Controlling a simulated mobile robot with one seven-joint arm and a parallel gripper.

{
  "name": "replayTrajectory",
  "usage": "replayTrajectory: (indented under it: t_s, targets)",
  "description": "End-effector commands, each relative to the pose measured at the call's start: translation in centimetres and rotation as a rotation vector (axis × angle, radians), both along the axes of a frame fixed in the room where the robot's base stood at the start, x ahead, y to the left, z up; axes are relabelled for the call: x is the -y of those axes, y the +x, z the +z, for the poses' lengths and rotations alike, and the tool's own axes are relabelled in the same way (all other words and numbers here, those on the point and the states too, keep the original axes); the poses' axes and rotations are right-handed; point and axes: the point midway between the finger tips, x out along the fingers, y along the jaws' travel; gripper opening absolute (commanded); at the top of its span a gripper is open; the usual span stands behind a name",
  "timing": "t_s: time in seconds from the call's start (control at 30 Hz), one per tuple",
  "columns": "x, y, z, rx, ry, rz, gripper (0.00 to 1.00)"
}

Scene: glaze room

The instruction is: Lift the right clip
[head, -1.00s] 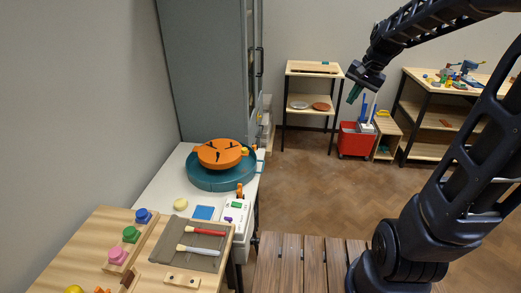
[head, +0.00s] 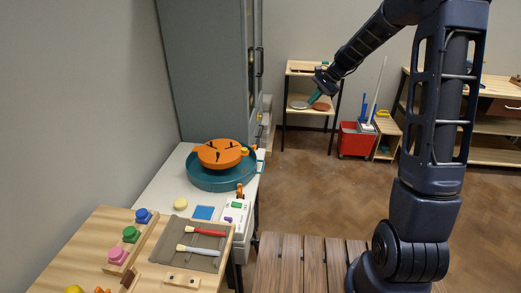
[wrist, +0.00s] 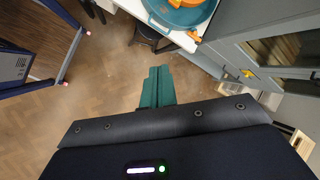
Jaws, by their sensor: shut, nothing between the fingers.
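An orange disc (head: 220,153) with dark marks sits on a round teal wheel (head: 205,180) on the white table. A small orange and yellow piece (head: 245,151) shows at the disc's right edge; I cannot tell for sure whether it is the right clip. Another small orange piece (head: 240,190) stands by the wheel's front right. In the wrist view the teal wheel (wrist: 170,17) and an orange piece (wrist: 193,36) show at the top. My gripper (head: 314,97) has teal fingers, shut and empty, in mid-air right of the wheel and well apart from it. Its fingers also show in the wrist view (wrist: 157,87).
A tall grey cabinet (head: 205,75) stands behind the white table. The wooden table (head: 100,232) in front holds brushes on a grey mat (head: 165,254) and colored knobs. A shelf (head: 300,120), a red bucket (head: 356,141) and a workbench stand at the back. The middle floor is open.

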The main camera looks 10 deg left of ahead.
Motion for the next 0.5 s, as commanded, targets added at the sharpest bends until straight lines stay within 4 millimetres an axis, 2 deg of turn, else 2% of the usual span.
replayTrajectory:
  t_s: [0.1, 0.5]
  targets:
    - [-1.4, 2.1, -2.0, -0.049, 0.034, -0.04, 0.0]
    - [-5.9, 8.3, -9.1, -0.218, 0.144, -0.18, 0.0]
